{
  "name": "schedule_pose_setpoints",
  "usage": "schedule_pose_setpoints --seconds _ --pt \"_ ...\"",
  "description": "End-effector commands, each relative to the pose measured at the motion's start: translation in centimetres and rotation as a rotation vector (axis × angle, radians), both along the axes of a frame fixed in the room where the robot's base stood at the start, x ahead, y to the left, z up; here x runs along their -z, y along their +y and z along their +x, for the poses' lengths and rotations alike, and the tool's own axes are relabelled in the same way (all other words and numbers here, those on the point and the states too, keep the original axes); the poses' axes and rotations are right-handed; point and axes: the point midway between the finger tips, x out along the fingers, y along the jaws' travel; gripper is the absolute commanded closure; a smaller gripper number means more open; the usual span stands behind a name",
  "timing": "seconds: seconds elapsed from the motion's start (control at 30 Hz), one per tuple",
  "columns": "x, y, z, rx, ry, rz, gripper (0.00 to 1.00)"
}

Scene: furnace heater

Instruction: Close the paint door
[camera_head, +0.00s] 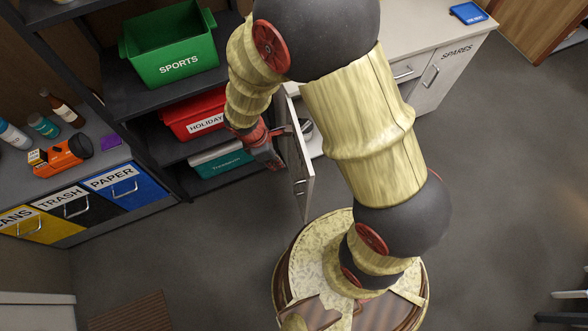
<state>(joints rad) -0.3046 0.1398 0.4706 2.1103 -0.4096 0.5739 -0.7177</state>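An open cabinet door (298,160) stands swung out near the middle, seen almost edge-on. A metal handle (300,187) shows near its lower end. No paint label is readable on it. My gripper (273,160), red and grey, is at the left side of this door, close to its face. I cannot tell whether it touches the door. Its fingers are small and partly merged with the background, so I cannot tell their opening. My arm covers part of the cabinet behind the door.
A dark shelf on the left holds a green SPORTS bin (170,45), a red HOLIDAY bin (195,115) and a teal bin (218,160). A SPARES cabinet door (455,62) at the right is shut. Open grey floor (500,190) lies to the right.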

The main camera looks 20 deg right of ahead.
Motion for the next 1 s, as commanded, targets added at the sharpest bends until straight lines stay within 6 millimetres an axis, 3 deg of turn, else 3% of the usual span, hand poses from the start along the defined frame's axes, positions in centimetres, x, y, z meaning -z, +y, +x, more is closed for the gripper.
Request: schedule_pose_setpoints --seconds 0.17,0.67,0.8,1.0 --pt "1.3 -0.3 -0.1 -0.015 0.006 0.001 1.00" --pt "10.5 -2.6 -0.6 -0.012 0.007 0.000 1.00" --pt "9.8 -4.8 -0.9 -0.008 0.002 0.001 1.00" --pt "9.7 -6.2 -1.1 -0.010 0.003 0.002 1.00"
